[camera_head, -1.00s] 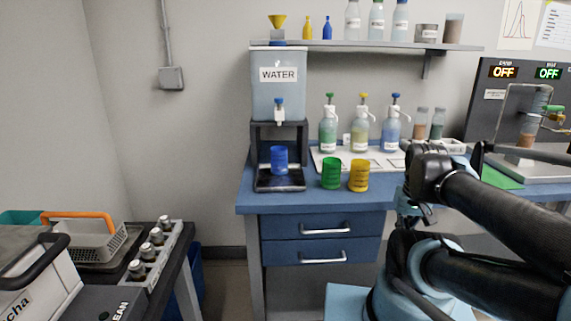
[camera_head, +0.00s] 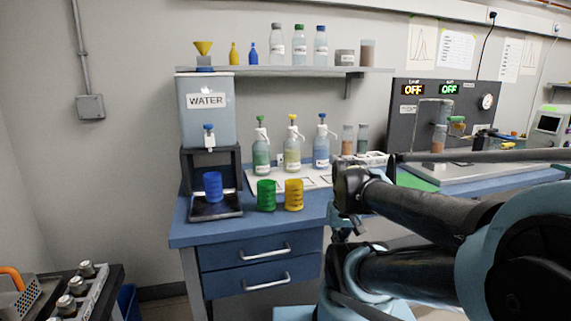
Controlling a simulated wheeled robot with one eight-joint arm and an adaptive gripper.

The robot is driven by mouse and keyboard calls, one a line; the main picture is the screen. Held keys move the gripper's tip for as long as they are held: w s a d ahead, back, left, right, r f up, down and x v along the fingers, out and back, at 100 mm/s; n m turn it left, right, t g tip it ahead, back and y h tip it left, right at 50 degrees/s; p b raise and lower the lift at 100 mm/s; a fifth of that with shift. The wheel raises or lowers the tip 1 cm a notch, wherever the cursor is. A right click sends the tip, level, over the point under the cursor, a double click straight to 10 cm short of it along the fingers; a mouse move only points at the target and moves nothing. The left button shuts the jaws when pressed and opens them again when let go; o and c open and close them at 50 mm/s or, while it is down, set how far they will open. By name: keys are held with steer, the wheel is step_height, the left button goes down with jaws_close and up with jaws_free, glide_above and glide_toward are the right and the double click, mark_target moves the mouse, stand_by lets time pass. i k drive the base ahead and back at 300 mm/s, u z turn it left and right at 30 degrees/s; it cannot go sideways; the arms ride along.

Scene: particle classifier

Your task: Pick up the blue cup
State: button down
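The blue cup (camera_head: 213,187) stands upright on the dark tray (camera_head: 215,211) of the water dispenser, below its tap (camera_head: 209,138). In the head view, my arm reaches in from the lower right. Its end is folded near the bench front, to the right of the cup and well apart from it. Small dark parts hang below the arm's front joint, perhaps my gripper (camera_head: 345,226). No fingers show clearly there, and I see nothing held.
A green cup (camera_head: 266,195) and a yellow cup (camera_head: 294,194) stand right of the dispenser (camera_head: 206,108). Pump bottles (camera_head: 292,150) are behind them on a white tray. A shelf (camera_head: 290,71) hangs above. Blue drawers (camera_head: 245,252) are below. Floor shows at lower left.

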mark_target(212, 181)
steer(key=u, duration=1.25)
steer(key=k, duration=1.5)
steer(key=z, duration=0.8)
steer(key=i, duration=1)
